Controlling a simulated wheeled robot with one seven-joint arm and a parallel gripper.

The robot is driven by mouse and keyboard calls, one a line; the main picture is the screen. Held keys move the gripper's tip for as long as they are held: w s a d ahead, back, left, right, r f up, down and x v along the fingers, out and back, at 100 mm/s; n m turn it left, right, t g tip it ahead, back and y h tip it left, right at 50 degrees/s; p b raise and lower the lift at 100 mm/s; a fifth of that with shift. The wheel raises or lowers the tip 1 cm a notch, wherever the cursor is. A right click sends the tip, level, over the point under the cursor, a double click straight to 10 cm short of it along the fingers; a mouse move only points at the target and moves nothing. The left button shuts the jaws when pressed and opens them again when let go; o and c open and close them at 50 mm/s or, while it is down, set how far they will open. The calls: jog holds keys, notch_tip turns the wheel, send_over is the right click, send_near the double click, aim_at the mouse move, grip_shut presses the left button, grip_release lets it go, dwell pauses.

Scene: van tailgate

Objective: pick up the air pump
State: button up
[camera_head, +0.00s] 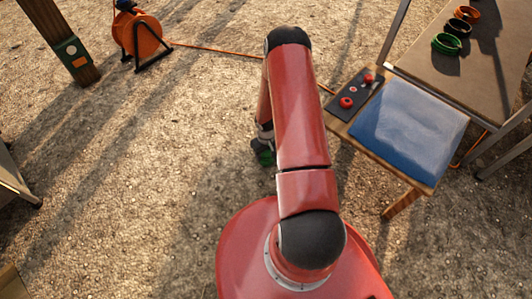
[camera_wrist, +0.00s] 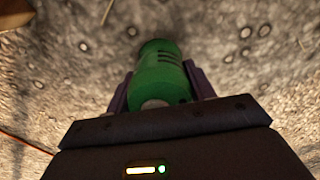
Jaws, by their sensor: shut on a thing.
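A green, rounded cylinder with dark stripes, which I take for the air pump (camera_wrist: 160,75), sits between the two fingers of my gripper (camera_wrist: 160,84) in the wrist view. The fingers touch it on both sides and are shut on it. Its near end shows a pale round spot. In the head view a small part of the green pump (camera_head: 265,157) shows below my wrist, left of my red arm. The arm hides most of the gripper there. Gravel lies behind the pump; I cannot tell how high it is held.
A low bench with a blue cushion (camera_head: 408,121) and a dark panel with red knobs (camera_head: 347,102) stands to the right. Beyond it is a table (camera_head: 480,75) with several coloured rings. An orange cable reel (camera_head: 140,35) stands back left; its cable crosses the ground.

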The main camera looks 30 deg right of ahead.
jog(key=shift+c, duration=1)
notch_tip(320, 180, up, 38)
jog(key=p, duration=1.3)
jog(key=shift+p, duration=0.35)
jog(key=shift+f, duration=0.1)
jog(key=s+d, duration=0.4)
jog(key=d, duration=0.8)
jog(key=s+d, duration=0.5)
jog(key=d, duration=0.8)
jog(key=shift+d, duration=0.15)
